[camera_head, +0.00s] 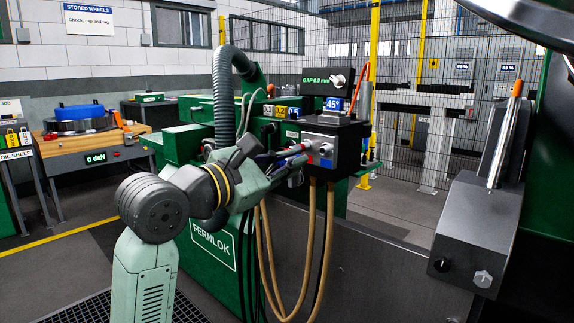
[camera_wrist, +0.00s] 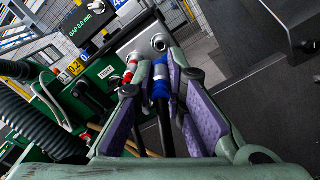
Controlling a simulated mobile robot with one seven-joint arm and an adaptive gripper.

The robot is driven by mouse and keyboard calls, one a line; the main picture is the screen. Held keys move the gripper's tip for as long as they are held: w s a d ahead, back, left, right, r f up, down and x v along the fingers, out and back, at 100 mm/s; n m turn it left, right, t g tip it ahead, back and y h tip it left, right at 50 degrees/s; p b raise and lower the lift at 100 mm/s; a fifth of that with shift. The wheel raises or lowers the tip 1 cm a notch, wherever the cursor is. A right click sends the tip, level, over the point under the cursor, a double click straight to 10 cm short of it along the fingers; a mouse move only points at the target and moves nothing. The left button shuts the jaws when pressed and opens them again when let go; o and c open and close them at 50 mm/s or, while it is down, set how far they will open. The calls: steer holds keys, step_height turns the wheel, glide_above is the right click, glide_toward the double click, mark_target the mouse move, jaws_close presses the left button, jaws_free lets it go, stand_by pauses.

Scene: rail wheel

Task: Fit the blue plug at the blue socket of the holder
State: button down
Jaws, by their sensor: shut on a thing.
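The blue plug (camera_wrist: 161,90) is in the wrist view, with a silver nose and a dark hose running back below it. My gripper (camera_wrist: 158,76) is shut on it, with purple pads on both sides. The nose points at the holder (camera_wrist: 145,40) and appears apart from it. In the head view, my gripper (camera_head: 290,168) is just left of the dark holder box (camera_head: 340,140), and the plug is mostly hidden.
A red plug (camera_wrist: 130,68) sits at the holder just left of the blue one; it also shows in the head view (camera_head: 296,149). Tan hoses (camera_head: 262,250) hang below. A ribbed dark hose (camera_head: 222,95) rises behind my arm. A grey machine part (camera_head: 480,230) stands at right.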

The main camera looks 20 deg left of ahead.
steer(key=shift+x, duration=2.5)
steer(key=shift+b+x, duration=0.3)
steer(key=shift+x, duration=0.7)
stand_by(0.4)
steer(key=c, duration=1.6)
jaws_free()
steer(key=shift+f, duration=0.1)
steer(key=shift+o, duration=0.2)
steer(key=v, duration=1.2)
